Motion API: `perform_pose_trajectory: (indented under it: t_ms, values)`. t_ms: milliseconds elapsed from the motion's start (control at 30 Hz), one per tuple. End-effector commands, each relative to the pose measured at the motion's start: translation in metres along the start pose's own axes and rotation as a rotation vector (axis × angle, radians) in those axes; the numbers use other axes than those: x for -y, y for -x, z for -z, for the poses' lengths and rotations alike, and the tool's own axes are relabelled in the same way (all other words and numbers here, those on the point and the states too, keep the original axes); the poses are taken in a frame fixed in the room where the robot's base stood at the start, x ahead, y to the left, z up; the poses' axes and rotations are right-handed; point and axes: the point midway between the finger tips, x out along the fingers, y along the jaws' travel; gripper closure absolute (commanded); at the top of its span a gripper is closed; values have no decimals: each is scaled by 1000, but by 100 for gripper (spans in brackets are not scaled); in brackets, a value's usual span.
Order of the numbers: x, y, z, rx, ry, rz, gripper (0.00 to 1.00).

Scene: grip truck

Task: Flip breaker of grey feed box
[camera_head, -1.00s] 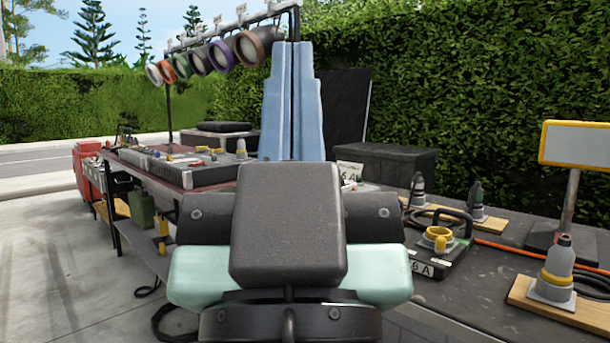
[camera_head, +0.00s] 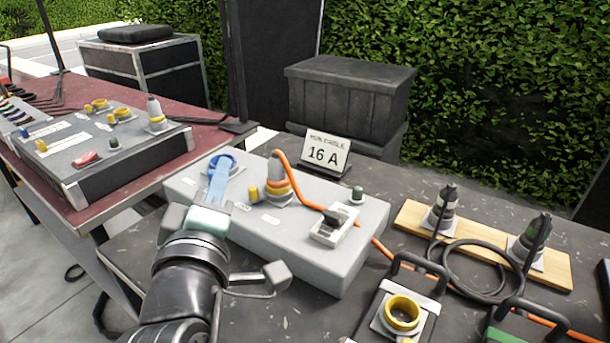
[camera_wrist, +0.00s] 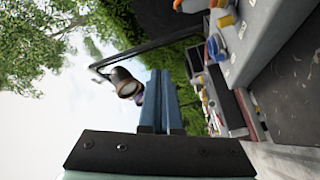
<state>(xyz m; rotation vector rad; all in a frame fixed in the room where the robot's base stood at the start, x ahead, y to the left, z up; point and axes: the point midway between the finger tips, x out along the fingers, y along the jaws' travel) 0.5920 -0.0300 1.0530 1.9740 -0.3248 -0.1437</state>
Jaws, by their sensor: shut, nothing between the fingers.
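The grey feed box (camera_head: 300,251) stands on the dark table in the middle of the head view. A breaker (camera_head: 335,225) with a white plate and a black lever sits at the right end of its top. Whether the lever is on or off I cannot tell. My gripper (camera_head: 221,166) is at the left end of the box, its light blue fingers shut and empty. The fingertips overlap a blue socket (camera_head: 229,160) in the picture; I cannot tell if they touch. The shut fingers also show in the wrist view (camera_wrist: 160,76), well left of a grey box (camera_wrist: 262,38).
An orange plug (camera_head: 277,184) stands on the box; its orange cable runs past the breaker. A "16 A" sign (camera_head: 327,154) stands behind. A wooden board (camera_head: 483,248) with two plugs lies right. A larger panel box (camera_head: 112,158) is left. Handled boxes fill the front right.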

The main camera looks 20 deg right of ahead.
Motion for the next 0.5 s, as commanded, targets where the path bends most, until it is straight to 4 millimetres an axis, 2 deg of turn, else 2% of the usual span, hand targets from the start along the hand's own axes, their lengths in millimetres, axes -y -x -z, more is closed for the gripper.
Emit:
perform_pose_trajectory:
  t_ms: [33, 233, 500]
  values:
    - [-4, -4, 0, 56, 135, 52, 100]
    - [27, 2, -34, 231, 690, 253, 100]
    - [38, 42, -76, 356, 1411, 542, 100]
